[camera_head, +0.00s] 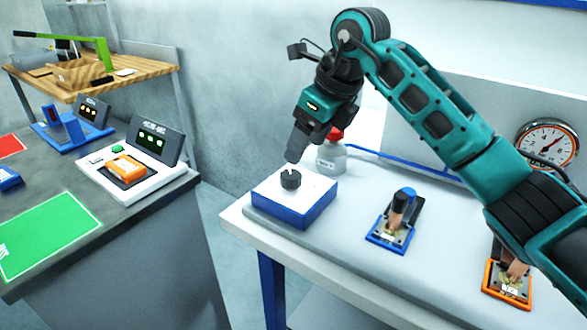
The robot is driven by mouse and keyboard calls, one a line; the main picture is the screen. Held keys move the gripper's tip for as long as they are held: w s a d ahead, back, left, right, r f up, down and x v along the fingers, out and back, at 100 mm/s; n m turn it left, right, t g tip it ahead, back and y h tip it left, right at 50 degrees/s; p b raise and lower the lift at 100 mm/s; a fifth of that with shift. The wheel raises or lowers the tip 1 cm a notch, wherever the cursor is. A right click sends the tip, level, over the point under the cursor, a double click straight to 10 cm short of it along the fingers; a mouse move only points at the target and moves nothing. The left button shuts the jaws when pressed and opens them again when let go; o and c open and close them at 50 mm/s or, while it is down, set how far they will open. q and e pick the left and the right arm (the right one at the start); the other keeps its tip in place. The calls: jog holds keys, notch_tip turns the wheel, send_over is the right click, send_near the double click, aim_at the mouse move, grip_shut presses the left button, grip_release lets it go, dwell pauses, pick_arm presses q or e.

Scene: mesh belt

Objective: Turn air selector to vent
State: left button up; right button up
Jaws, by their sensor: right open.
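A round black knob (291,179) with a white pointer mark sits on top of a blue box with a white upper face (312,190), which I take to be the air selector. The box stands at the left end of the light table. The pointer mark lies toward the back of the knob; any position labels are too small to read. My right gripper (297,152) hangs just above and behind the knob, pointing down, apart from it as far as I can tell. Its fingertips are small in the view. My left gripper is not in view.
Behind the box stands a grey unit with a red top (332,146) and a blue hose. A blue clamp fixture (393,222), an orange clamp fixture (508,278) and a pressure gauge (547,141) are to the right. A grey counter (120,200) is left, across a gap.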

aim_at(292, 175)
jog(key=x, duration=0.8)
jog(key=c, duration=1.1)
